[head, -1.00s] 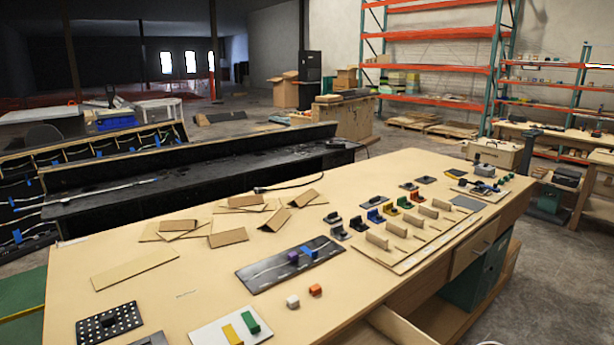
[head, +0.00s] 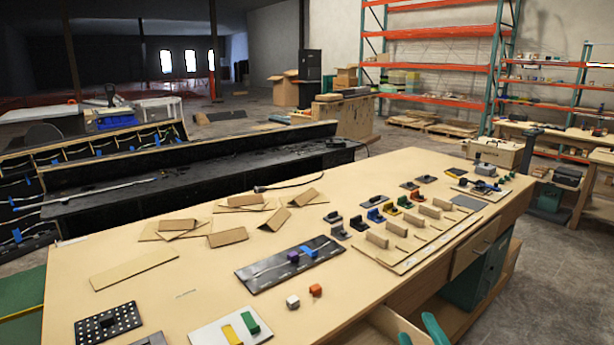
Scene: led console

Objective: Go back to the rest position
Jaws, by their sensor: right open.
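My right gripper (head: 420,331) shows only by its teal fingertips at the bottom edge of the head view, to the right of the middle. The fingers are apart with nothing seen between them. It is at the front edge of the wooden table (head: 130,240), near an open drawer (head: 385,328). The rest of that arm is hidden below the picture. My left gripper is not in view. On the table, a black board (head: 262,274) carries a purple block (head: 293,257) and a blue block (head: 308,251).
A white cube (head: 293,302) and an orange cube (head: 315,290) lie near the front edge. A white plate (head: 207,333) holds yellow and green blocks. A dotted black panel (head: 108,324) lies front left. Cardboard pieces (head: 228,236) and several coloured parts occupy the back and right.

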